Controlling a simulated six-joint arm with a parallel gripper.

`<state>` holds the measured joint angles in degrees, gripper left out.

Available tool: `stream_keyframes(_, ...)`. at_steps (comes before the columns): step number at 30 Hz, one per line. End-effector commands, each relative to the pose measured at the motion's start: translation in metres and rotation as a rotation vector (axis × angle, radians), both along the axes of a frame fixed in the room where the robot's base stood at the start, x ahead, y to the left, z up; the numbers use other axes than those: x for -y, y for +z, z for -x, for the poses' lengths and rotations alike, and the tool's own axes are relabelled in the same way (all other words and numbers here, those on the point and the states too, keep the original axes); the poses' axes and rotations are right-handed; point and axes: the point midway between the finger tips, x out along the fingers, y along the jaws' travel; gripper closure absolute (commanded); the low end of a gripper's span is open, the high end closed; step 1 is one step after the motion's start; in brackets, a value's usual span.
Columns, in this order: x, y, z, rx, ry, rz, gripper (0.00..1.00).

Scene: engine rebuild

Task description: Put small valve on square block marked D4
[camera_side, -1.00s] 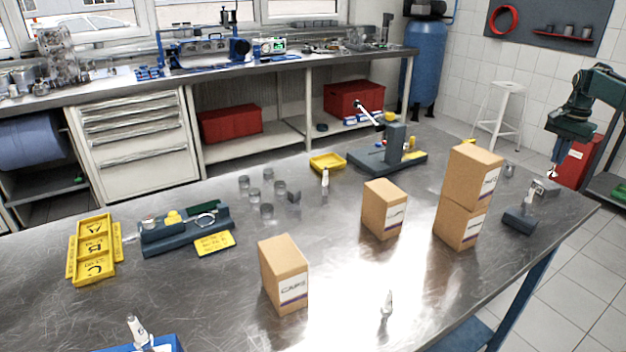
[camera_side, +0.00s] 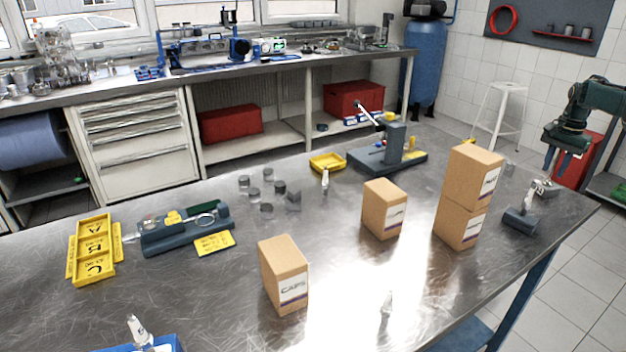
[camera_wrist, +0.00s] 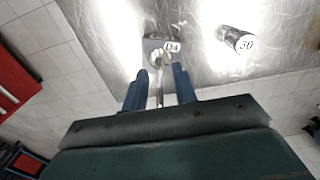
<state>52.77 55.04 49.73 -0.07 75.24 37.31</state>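The grey block marked D4 (camera_wrist: 153,43) shows in the wrist view ahead of my fingers. The small valve is at this block, with a bright end (camera_wrist: 157,58) on it and its thin stem pointing back between my fingers. In the side view the block (camera_side: 548,189) is near the table's right end, with the pale valve (camera_side: 539,185) at it; its exact tilt is unclear there. My gripper (camera_wrist: 161,78) is open, with a blue finger on each side of the stem and visible gaps. It also shows in the side view (camera_side: 555,161), above and right of the block.
Stacked cardboard boxes (camera_side: 465,200) rise to the left. Bare table lies between the boxes and the tool.

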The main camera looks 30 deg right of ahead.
Motion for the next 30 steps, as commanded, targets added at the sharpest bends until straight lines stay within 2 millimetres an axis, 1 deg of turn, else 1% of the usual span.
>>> stream_keyframes(8,0.0,0.003,0.0,0.001,0.0,0.001,0.72)
stream_keyframes(13,0.001,0.014,0.0,0.002,0.0,0.002,0.72)
stream_keyframes(17,0.001,0.03,0.0,0.002,0.0,0.003,0.72)
stream_keyframes(21,0.001,0.051,-0.001,0.003,0.0,0.004,0.72)
stream_keyframes(27,0.001,0.078,0.0,0.002,0.0,0.003,0.72)
stream_keyframes(30,0.001,0.087,-0.001,0.001,0.0,0.002,0.72)
